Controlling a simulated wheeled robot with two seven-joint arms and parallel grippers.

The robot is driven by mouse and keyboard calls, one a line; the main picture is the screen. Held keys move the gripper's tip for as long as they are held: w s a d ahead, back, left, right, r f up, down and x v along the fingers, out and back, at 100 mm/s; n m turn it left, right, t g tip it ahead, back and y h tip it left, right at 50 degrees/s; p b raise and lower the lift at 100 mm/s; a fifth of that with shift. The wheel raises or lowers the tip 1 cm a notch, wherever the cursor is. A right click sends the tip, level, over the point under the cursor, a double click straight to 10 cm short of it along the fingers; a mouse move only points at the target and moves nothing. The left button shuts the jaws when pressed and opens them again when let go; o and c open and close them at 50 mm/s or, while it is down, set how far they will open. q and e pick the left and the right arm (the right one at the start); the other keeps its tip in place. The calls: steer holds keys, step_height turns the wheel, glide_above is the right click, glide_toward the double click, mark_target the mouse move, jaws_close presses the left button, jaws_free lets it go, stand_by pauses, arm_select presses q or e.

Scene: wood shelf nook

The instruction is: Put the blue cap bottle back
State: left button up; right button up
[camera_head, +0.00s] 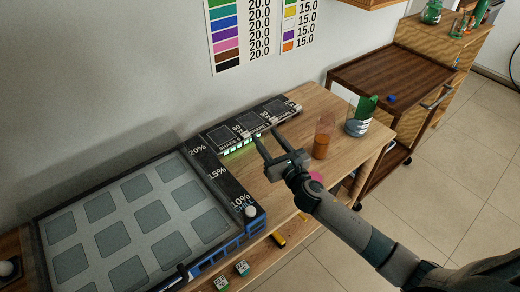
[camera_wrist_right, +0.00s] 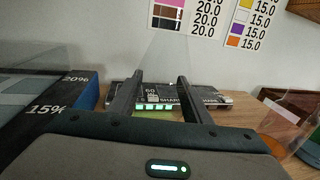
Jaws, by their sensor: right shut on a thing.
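My right gripper (camera_head: 266,136) reaches over the wooden table next to the dark shaker panel. Its two fingers stand apart and are shut on a faint see-through object (camera_wrist_right: 180,60), which shows between and beyond the fingertips in the right wrist view. I see no blue cap on this object and cannot tell whether it is the bottle. A small blue item (camera_head: 392,98) lies on the dark brown cart; it could be a cap, but it is too small to tell. My left gripper is not in view.
An orange-filled glass (camera_head: 321,143) and a beaker (camera_head: 357,123) with something green stand right of the gripper. A black panel with lit green buttons (camera_head: 240,145) lies along the wall. A large tray device (camera_head: 130,225) fills the left. A pink disc (camera_head: 316,177) is near the front edge.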

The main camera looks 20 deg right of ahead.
steer(key=shift+w+a+f, duration=0.3)
steer(key=shift+a+f, duration=0.05)
steer(key=shift+a, duration=0.2)
steer(key=shift+w+a+f, duration=0.3)
steer(key=shift+a+f, duration=0.05)
steer(key=shift+a, duration=0.15)
steer(key=shift+f+b, duration=0.35)
steer(key=shift+f, duration=1.65)
steer(key=shift+f, duration=0.1)
steer(key=o, duration=1.5)
